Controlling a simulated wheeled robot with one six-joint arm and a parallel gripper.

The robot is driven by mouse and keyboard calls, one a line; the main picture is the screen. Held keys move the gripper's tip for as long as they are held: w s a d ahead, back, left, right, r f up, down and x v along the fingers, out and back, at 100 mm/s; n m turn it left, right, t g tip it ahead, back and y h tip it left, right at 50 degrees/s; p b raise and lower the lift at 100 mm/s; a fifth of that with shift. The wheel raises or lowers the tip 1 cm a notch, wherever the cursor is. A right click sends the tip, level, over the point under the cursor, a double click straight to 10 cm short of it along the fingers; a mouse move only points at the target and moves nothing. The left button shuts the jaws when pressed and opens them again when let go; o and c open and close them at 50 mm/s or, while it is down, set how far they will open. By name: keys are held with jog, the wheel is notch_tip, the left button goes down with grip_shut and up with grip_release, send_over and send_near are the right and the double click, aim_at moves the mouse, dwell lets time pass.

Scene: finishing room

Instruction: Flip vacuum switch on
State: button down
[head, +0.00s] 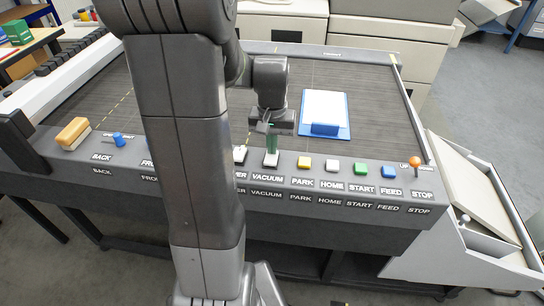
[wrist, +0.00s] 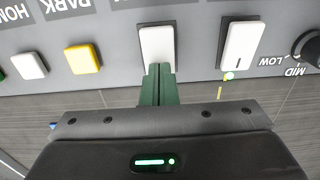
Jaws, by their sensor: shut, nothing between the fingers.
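The vacuum switch (head: 270,160) is a white rocker on the grey front panel, above the printed VACUUM label (head: 267,178). In the wrist view the switch (wrist: 157,45) appears upside down at the top centre. My gripper (head: 271,150) has its green fingers shut with nothing between them. They point down at the far edge of the switch. In the wrist view the fingertips (wrist: 158,68) meet the switch's near edge; I cannot tell whether they press on it. The fingers hide the panel just beside that edge.
A second white rocker (wrist: 241,45) stands beside it, with a small pale lamp (wrist: 229,76) and a knob (wrist: 308,48) further right. On the other side are the yellow PARK button (head: 304,163) and white HOME button (head: 331,165). A blue clipboard (head: 343,122) lies on the dark bed.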

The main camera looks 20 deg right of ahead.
jog(key=shift+r, duration=0.1)
notch_tip(320, 180, up, 7)
jog(key=p, duration=0.6)
jog(key=shift+f, duration=0.3)
notch_tip(320, 180, down, 7)
jog(key=b, duration=0.6)
jog(key=shift+r, duration=0.25)
jog(key=shift+r, duration=0.1)
